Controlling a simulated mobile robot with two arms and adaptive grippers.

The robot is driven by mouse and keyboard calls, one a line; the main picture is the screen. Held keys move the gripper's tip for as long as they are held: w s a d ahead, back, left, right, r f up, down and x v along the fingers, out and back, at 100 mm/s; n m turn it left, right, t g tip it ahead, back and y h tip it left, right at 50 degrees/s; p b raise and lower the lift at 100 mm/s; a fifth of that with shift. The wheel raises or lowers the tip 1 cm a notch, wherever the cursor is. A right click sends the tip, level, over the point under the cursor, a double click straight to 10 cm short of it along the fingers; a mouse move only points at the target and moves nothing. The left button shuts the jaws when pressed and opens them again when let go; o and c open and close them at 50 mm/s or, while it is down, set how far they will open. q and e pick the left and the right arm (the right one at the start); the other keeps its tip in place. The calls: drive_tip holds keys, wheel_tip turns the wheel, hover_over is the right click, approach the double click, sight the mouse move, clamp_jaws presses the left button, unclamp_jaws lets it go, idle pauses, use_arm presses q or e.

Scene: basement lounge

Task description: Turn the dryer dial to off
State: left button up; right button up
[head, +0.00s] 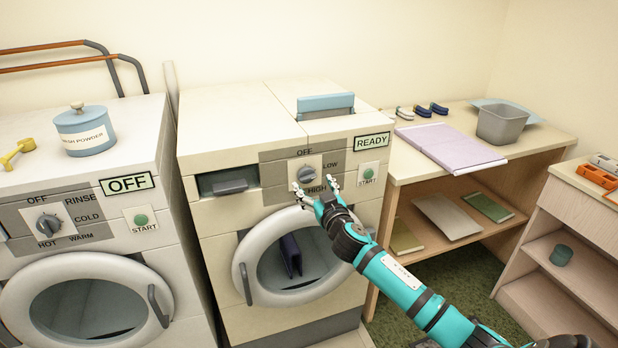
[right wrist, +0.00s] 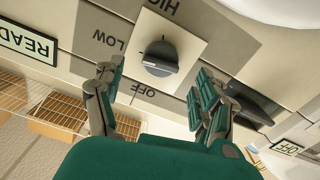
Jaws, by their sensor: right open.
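The dryer (head: 240,140) is the middle machine, with a "READY" display (head: 373,141). Its grey dial (head: 306,174) sits on a pale square plate, with OFF above, LOW at upper right and HIGH below. I cannot tell for sure which word the dial points to. My right gripper (head: 315,186) is open in front of the panel, with its fingertips just below and either side of the dial. In the right wrist view the dial (right wrist: 160,58) lies between and a little beyond the open fingers (right wrist: 156,76), seemingly not gripped. My left gripper is not in view.
A washer (head: 85,220) with its own dial (head: 48,223) and "OFF" display stands at left. The dryer's start button (head: 368,174) is right of the gripper; its round door (head: 300,270) is below. A table (head: 545,140) with a purple cloth (head: 450,146) stands at right.

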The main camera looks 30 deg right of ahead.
sight(309, 179)
drive_tip(key=shift+x, duration=2.2)
drive_tip(key=shift+a, duration=0.1)
drive_tip(key=shift+c, duration=0.3)
drive_tip(key=c, duration=1.1)
